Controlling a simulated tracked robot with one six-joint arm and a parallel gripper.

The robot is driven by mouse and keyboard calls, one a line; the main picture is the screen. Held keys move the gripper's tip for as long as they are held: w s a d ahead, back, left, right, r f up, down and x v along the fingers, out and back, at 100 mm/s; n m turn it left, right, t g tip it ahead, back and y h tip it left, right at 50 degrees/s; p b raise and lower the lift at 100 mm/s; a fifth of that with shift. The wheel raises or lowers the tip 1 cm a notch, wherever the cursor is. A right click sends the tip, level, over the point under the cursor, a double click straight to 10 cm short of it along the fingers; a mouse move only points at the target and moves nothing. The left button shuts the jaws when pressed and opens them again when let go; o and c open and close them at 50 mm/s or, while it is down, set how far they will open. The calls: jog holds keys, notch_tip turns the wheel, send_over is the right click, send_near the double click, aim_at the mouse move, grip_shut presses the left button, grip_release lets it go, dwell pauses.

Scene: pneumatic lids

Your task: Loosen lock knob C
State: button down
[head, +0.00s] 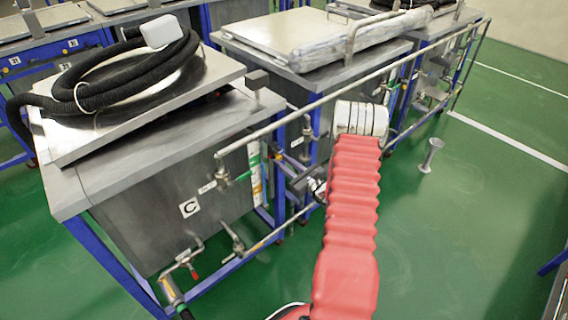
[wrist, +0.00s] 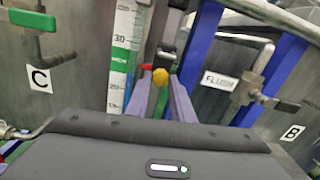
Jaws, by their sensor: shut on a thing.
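Two pale purple fingers of my gripper (wrist: 161,88) reach up in the middle of the wrist view. They are shut on a small yellow knob (wrist: 160,75) between their tips. It seems to be lock knob C, but no label shows on it. A bit of red shows just left of the knob. The C label (wrist: 39,80) is on the grey tank wall to the left. In the head view, the C label (head: 189,208) is on the front tank. My red-sleeved arm reaches toward the tank's right side there, and the knob cannot be made out.
A green-and-white level gauge (wrist: 123,55) stands left of the fingers. A pipe valve with a FLUSH label (wrist: 219,81) and the B label (wrist: 292,132) are to the right. A long handrail (head: 350,82) runs above my wrist. Green floor (head: 460,220) is open at right.

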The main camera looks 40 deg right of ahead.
jog(key=c, duration=1.5)
grip_release()
jog(key=shift+c, duration=0.2)
jog(key=s, duration=1.3)
jog(key=shift+s+d, duration=0.3)
jog(key=shift+s, duration=0.1)
jog(key=shift+f, duration=0.15)
